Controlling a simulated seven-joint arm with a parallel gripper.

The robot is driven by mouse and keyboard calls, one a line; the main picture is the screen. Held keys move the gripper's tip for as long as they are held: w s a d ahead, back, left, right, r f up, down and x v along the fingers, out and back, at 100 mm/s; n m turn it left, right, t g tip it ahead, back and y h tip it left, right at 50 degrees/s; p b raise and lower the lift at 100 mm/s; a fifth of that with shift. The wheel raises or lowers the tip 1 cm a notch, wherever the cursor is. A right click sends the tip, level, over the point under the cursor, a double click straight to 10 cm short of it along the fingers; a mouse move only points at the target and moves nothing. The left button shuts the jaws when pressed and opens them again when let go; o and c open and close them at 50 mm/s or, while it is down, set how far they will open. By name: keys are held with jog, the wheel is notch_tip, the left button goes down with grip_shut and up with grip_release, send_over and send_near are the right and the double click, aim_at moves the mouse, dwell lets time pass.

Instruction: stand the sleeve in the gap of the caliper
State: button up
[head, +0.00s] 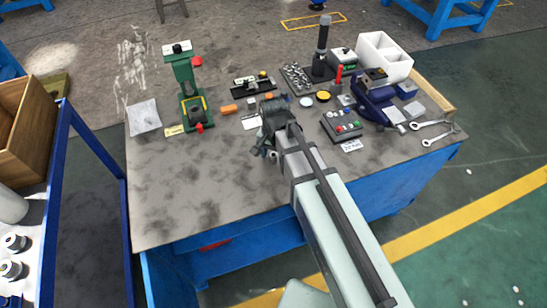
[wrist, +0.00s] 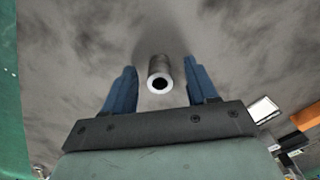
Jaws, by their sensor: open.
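The sleeve (wrist: 159,78) is a grey metal tube with a dark round bore, seen nearly end-on in the wrist view. It stands between the two blue fingers of my gripper (wrist: 162,88), with a clear space on each side. The gripper is open and touches the sleeve on neither side. In the head view my gripper (head: 268,143) is over the middle of the table, and its dark body hides the sleeve.
A green stand (head: 188,85) is at the back left, and a blue-purple vise-like piece (head: 374,102) at the right. A button box (head: 342,125), orange pieces (head: 229,109), a white bin (head: 384,57) and wrenches (head: 432,126) surround the gripper. The table's (head: 190,190) front left is clear.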

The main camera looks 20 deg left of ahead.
jog(key=shift+f, duration=0.2)
grip_shut()
dwell(0.4)
